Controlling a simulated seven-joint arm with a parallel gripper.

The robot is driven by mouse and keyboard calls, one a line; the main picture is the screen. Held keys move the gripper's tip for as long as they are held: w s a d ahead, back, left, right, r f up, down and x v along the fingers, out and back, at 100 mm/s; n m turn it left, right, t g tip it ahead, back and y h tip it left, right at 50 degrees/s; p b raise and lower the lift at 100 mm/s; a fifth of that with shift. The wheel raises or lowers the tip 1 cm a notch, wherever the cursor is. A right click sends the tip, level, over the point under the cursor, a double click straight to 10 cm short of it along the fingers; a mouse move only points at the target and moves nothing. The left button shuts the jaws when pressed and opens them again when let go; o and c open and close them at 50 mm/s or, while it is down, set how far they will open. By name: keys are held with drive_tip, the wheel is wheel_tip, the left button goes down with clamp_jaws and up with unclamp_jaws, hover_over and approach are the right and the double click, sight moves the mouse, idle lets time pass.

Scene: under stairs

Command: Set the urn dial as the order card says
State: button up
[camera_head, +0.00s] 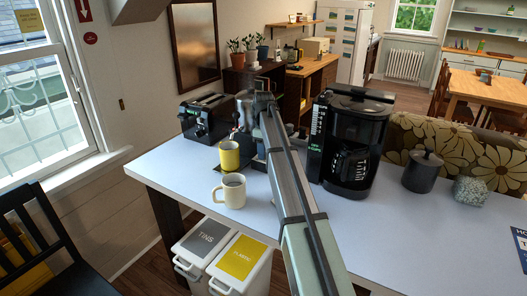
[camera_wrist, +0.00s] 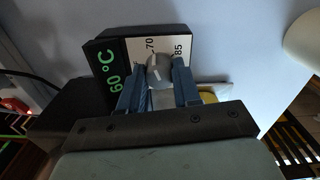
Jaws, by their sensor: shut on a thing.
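In the wrist view, my gripper (camera_wrist: 160,80) has its two blue fingers closed on the sides of a round grey dial (camera_wrist: 158,66). A pale mark shows on the dial's face. A white scale beside it carries the numbers 70 and 85, and a black display (camera_wrist: 112,78) reads 60 °C in green. In the head view, a metallic urn (camera_head: 243,108) stands on the counter partly behind my arm, which hides the dial and my fingers. A dark blue card (camera_head: 521,240) with white lettering is cut off at the right edge; its text is not readable.
The pale counter (camera_head: 420,235) is clear at front right. A yellow mug (camera_head: 229,155) and a cream mug (camera_head: 231,191) stand left of my arm. A black toaster (camera_head: 204,120) is behind them. A black coffee maker (camera_head: 350,130) and a dark canister (camera_head: 422,173) stand right.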

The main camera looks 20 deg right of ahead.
drive_tip(key=m, duration=1.3)
drive_tip(key=shift+m, duration=0.4)
drive_tip(key=m, duration=1.3)
drive_tip(key=shift+m, duration=0.4)
drive_tip(key=o, duration=0.8)
drive_tip(key=shift+c, duration=0.2)
drive_tip(key=shift+r, duration=0.1)
wheel_tip(320, 180, up, 14)
